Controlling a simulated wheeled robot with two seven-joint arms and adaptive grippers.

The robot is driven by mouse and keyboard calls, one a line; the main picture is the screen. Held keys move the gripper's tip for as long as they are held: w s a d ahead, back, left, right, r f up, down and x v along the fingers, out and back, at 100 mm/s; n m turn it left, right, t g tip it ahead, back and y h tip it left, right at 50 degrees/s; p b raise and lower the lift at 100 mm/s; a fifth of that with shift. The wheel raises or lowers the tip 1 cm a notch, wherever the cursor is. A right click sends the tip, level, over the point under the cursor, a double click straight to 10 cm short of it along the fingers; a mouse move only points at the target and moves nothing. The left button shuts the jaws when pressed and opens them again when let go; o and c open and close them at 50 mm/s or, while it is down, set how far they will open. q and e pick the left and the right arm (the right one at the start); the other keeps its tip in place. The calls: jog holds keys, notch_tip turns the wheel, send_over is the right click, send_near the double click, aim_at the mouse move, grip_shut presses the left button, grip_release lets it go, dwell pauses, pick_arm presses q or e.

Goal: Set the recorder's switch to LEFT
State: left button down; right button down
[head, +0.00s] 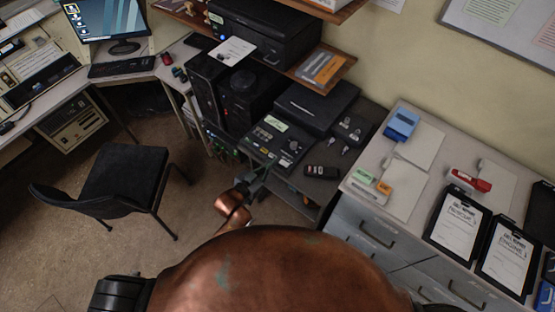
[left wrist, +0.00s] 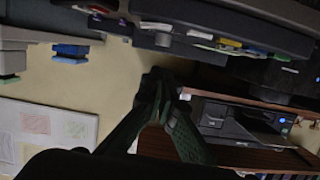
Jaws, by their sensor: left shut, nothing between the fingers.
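A black box with pale labels and small controls, which looks like the recorder (head: 291,147), sits on the dark shelf unit in the middle of the head view. Its switch is too small to make out, so its setting cannot be told. My left gripper (head: 262,178) is shut and empty at the box's front edge; whether it touches cannot be told. In the left wrist view the dark green fingers (left wrist: 164,82) come together below the edge of a dark device (left wrist: 215,35) with small coloured parts, seen upside down. My right gripper is not in view.
A black flat case (head: 316,105) stands behind the box, and a dark handset (head: 321,172) and keys lie to its right. Black computer towers (head: 205,90) stand to its left. A grey cabinet (head: 365,215) with clipboards is at the right. A chair (head: 120,180) stands left on open floor.

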pick_arm(q)
jog(key=v, duration=0.7)
jog(key=shift+w+a, duration=0.1)
jog(key=shift+f, duration=0.1)
